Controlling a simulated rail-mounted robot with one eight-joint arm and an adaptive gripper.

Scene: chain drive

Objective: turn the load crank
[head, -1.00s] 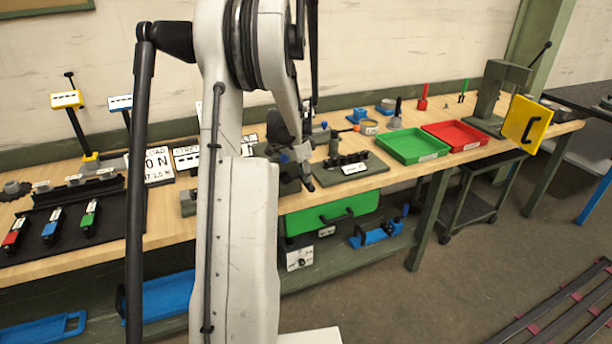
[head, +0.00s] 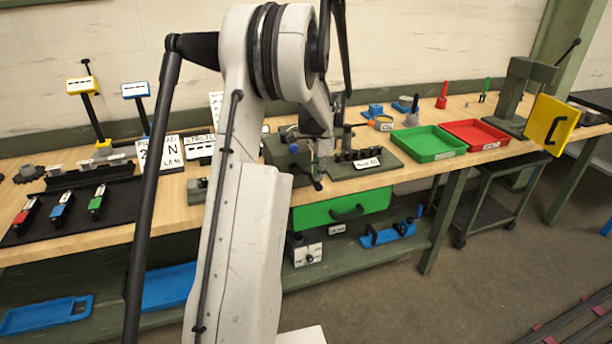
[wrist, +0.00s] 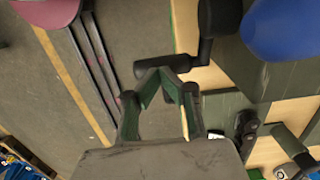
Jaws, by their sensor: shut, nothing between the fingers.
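The crank is a black handle with a rounded end (wrist: 168,66) on an upright arm, beside a large blue knob (wrist: 285,28) in the wrist view. In the head view the blue knob (head: 293,148) sits on a dark block on the bench, and a black handle (head: 317,184) shows at its front. My gripper (wrist: 160,76) is shut and empty in the wrist view. Its fingertips meet at the crank handle, overlapping it in the picture; I cannot tell whether they touch it. In the head view my arm hides part of the block.
Green (head: 428,142) and red (head: 474,134) trays stand farther right. A green drawer front (head: 340,208) is below the bench edge. Left lies a black mat with coloured blocks (head: 60,212).

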